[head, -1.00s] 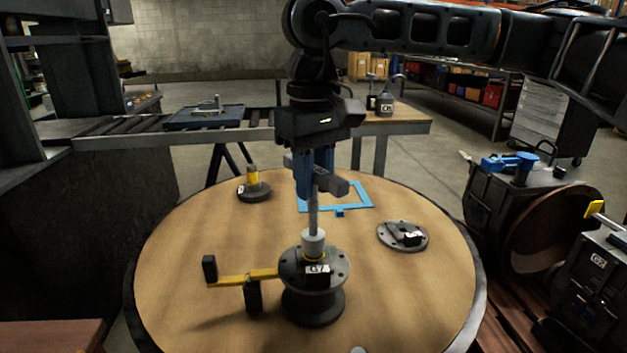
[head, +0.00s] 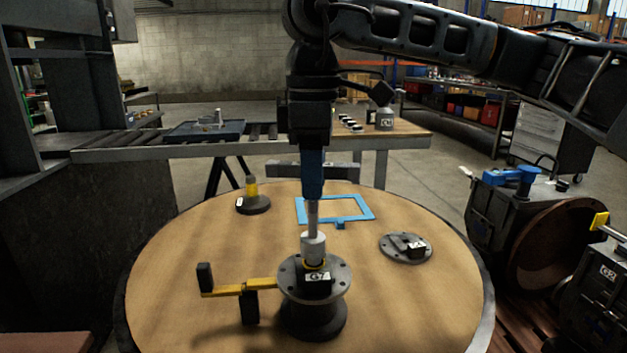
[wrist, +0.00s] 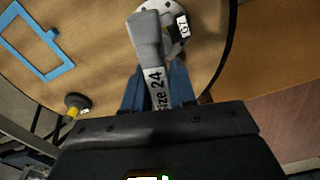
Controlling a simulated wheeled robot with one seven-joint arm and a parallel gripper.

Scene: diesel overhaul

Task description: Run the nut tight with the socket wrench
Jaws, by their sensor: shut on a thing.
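My gripper (head: 313,190) points straight down over the round table, its blue fingers shut on the socket wrench (head: 313,218). The wrench stands upright with its pale socket (head: 313,245) down on the middle of the flanged part marked G7 (head: 315,290). A grey bar (head: 285,170), apparently its cross handle, shows level behind the fingers. In the wrist view the grey wrench (wrist: 150,45) reads "Size 24" between the fingers (wrist: 160,88), with the G7 flange (wrist: 183,45) beyond it. The nut is hidden by the socket.
A blue frame (head: 355,205), a grey disc (head: 398,248) and a yellow-topped dark piece (head: 253,200) lie further back on the table (head: 200,265). Dark housings (head: 500,215) stand at the right.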

